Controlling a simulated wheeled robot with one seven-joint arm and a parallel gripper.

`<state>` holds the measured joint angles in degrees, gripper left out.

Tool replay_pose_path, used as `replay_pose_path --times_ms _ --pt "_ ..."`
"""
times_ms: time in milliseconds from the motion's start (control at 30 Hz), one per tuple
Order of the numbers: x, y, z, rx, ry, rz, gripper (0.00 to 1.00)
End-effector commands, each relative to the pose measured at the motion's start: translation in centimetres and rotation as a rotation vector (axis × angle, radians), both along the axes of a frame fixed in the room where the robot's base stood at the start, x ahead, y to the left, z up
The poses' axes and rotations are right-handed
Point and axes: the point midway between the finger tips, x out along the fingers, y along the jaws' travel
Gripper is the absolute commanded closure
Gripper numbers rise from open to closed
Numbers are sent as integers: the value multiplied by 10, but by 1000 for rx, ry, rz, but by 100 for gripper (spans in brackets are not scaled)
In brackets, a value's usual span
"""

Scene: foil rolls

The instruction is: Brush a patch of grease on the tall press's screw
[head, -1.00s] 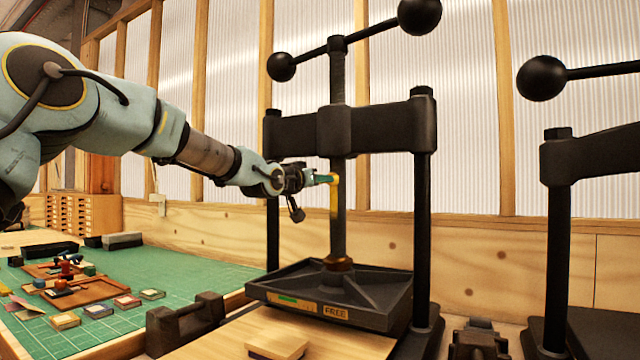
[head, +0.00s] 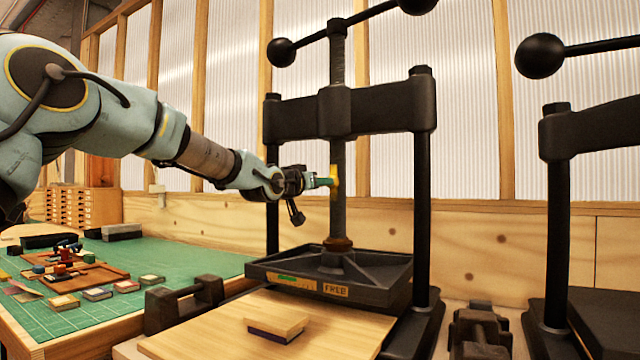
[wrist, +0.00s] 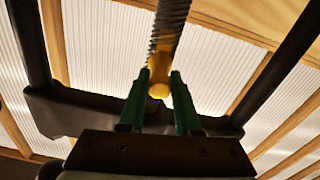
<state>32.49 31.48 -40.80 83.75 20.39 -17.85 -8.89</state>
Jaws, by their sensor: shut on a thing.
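The tall press (head: 376,116) stands in the middle of the head view. Its upright threaded screw (head: 338,217) runs down to a dark plate with a label reading FREE. My gripper (head: 318,181) is left of the screw, about midway between crossbeam and plate. In the wrist view its green fingers (wrist: 160,98) are shut on a brush (wrist: 159,90), whose yellow rounded end shows between them. The brush's far end meets the screw in the picture; contact is unclear. A yellow patch (head: 334,171) lies along the screw there; I cannot cleanly separate brush from grease.
A second press (head: 557,200) stands at the right. A wooden board with a small block (head: 280,321) lies in front of the tall press. A dark weight-like tool (head: 183,302) stands at its left. The green mat (head: 190,262) holds trays and small boxes. The tall press's left post (head: 272,225) is close behind my wrist.

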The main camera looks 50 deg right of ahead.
Motion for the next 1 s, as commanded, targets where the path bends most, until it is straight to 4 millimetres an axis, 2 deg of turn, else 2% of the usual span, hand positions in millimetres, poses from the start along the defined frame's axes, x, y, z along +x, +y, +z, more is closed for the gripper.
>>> replay_pose_path --times_ms 333,633,1000 --pt "0 1 -29 5 3 -1 100" --pt "0 2 -37 5 2 -1 100" --pt "-1 3 -64 4 2 0 100"
